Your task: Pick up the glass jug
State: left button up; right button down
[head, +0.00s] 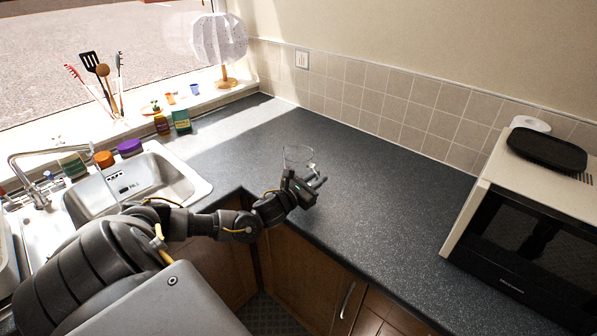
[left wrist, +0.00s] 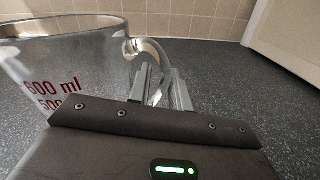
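The clear glass jug (head: 298,155) stands upright on the dark worktop. In the left wrist view the jug (left wrist: 75,62) fills the upper left, with red volume marks such as 600 ml, and its curved handle (left wrist: 155,52) points to the right. My left gripper (head: 316,181) is at the handle side of the jug, low over the worktop. In the left wrist view the left gripper's fingers (left wrist: 161,82) are apart, and part of the handle shows in the gap between them. Whether either finger touches the handle cannot be told. My right gripper is not in view.
A microwave (head: 525,245) with a black tray (head: 546,151) on top stands at the right. The sink (head: 135,185) is at the left. Bottles and a lamp (head: 218,45) line the window side. The worktop (head: 370,205) right of the jug is clear.

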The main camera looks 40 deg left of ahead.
pick_arm(q)
jog(key=shift+c, duration=0.3)
grip_shut()
jog(key=shift+r+b, duration=0.4)
jog(key=shift+r, duration=0.2)
jog(key=s+r, duration=0.1)
jog(key=r, duration=0.1)
jog(key=s+d+r+b, duration=0.1)
jog(key=r, duration=0.1)
jog(key=s+r+b, duration=0.1)
jog(key=s+r, duration=0.1)
jog(key=shift+d+r, duration=0.4)
jog(key=s+d+r+b, duration=0.2)
jog(key=s+r, duration=0.3)
jog(key=s, duration=0.4)
jog(key=shift+d, duration=0.9)
